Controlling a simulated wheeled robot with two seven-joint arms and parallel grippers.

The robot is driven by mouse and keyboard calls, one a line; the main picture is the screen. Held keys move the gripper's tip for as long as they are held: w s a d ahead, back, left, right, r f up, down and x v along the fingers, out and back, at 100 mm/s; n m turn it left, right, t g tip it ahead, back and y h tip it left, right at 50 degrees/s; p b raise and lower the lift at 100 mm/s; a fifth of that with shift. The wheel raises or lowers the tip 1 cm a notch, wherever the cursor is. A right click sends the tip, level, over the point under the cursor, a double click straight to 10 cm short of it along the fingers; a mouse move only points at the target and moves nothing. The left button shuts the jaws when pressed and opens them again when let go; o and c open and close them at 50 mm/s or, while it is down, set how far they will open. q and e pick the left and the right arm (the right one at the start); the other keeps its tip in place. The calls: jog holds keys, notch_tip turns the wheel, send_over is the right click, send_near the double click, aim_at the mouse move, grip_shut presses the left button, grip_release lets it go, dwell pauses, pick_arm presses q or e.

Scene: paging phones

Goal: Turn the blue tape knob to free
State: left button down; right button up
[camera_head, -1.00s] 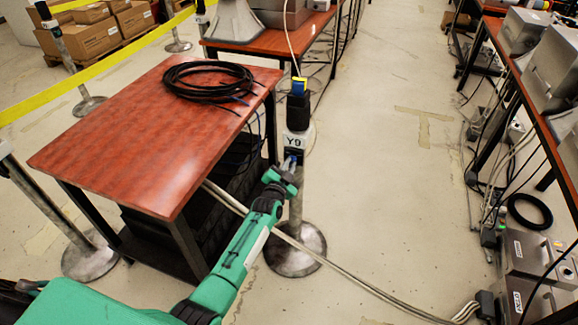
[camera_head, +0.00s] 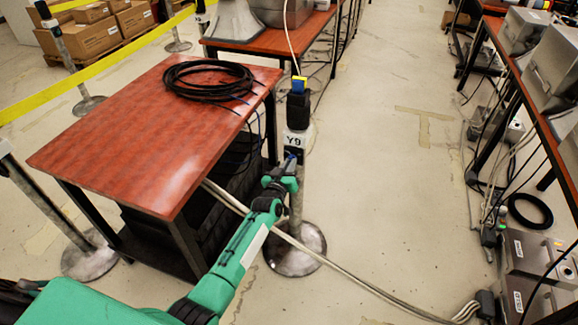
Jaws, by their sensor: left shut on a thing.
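A post labelled Y9 (camera_head: 295,140) stands upright beside the front right of the red table. It has a black head with a blue and yellow top (camera_head: 299,85). Just below the label, a small piece of the blue tape knob (camera_head: 291,155) shows, mostly hidden by my gripper. My left gripper (camera_head: 289,161) reaches up to it and is shut on it. The knob's pointer and markings are too small or hidden to read. My right gripper is out of view.
The red table (camera_head: 130,150), with a black cable coil (camera_head: 208,80) on it, stands close left of my arm. The post's round base (camera_head: 295,250) and pale cables (camera_head: 350,283) lie on the floor.

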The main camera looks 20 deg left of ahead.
pick_arm(q)
jog(key=n+b, duration=0.1)
jog(key=n, duration=0.4)
jog(key=shift+r, duration=0.1)
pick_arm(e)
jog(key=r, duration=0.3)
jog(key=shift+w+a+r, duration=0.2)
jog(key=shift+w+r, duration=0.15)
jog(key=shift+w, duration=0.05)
pick_arm(q)
jog(key=shift+n, duration=0.3)
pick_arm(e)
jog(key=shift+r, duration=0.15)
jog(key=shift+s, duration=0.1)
pick_arm(q)
jog(key=c, duration=1.5)
grip_release()
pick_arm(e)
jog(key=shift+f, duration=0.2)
pick_arm(q)
jog(key=shift+w, duration=0.1)
